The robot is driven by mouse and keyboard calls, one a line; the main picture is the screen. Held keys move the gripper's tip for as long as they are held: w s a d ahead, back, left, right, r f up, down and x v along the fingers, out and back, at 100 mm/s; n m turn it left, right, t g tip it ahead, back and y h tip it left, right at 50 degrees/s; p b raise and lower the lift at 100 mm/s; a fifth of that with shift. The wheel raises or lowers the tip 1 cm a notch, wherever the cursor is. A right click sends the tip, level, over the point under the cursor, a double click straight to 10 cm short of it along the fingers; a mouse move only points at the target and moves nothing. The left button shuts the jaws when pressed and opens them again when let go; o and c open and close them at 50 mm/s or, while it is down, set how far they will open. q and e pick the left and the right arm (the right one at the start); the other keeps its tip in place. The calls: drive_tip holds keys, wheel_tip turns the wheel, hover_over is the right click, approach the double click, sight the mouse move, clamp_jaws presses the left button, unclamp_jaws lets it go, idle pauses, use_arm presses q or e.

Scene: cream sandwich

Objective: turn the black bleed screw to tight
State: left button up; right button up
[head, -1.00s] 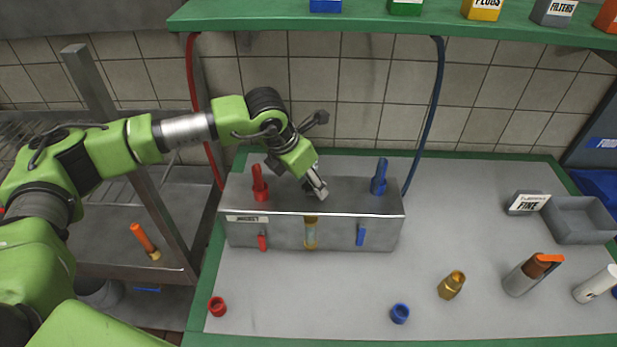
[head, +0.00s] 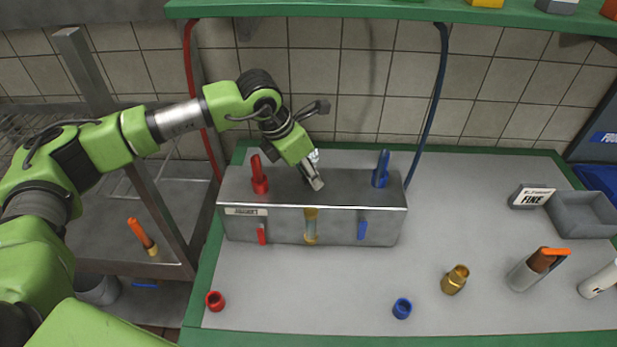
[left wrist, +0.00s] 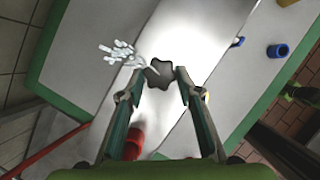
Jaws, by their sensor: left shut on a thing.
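The black bleed screw (left wrist: 160,73) has a star-shaped knob and sits on top of the steel manifold block (head: 270,222). In the left wrist view it lies between the fingertips of my left gripper (left wrist: 157,82). In the head view my left gripper (head: 316,184) points down onto the block's top, between the red valve (head: 259,178) and the blue valve (head: 381,170), and hides the screw. The gripper is shut on the knob. My right gripper is not in view.
A sight tube (head: 311,226) is on the block's front. Red cap (head: 215,301), blue cap (head: 402,308) and brass fitting (head: 455,280) lie in front. A grey tray (head: 585,215) and label block (head: 530,197) stand right. Red and blue hoses hang behind.

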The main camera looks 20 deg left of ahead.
use_arm(q)
drive_tip(key=m+b, duration=0.2)
drive_tip(key=m+h+b, duration=0.1)
drive_tip(key=shift+w+a+f+m+g, duration=0.1)
drive_tip(key=shift+w+f+m+g, duration=0.1)
drive_tip(key=shift+f+m+g, duration=0.15)
drive_tip(key=m+b, duration=0.1)
drive_tip(key=m+g+b, duration=0.1)
drive_tip(key=m, duration=0.1)
drive_tip(key=m+g+b, duration=0.1)
drive_tip(key=shift+w+r+m+h, duration=0.2)
drive_tip(key=shift+r+m+h, duration=0.05)
drive_tip(key=shift+h, duration=0.15)
drive_tip(key=m+g+b, duration=0.1)
drive_tip(key=m, duration=0.2)
drive_tip(key=shift+w+r+m, duration=0.1)
drive_tip(key=shift+w+m, duration=0.05)
drive_tip(key=shift+m, duration=0.15)
drive_tip(key=m+g, duration=0.1)
drive_tip(key=m, duration=0.3)
drive_tip(key=shift+w+g+y, duration=0.2)
drive_tip(key=shift+g+y, duration=0.1)
drive_tip(key=shift+g, duration=0.05)
drive_tip(key=shift+m, duration=0.3)
drive_tip(key=o, duration=1.1)
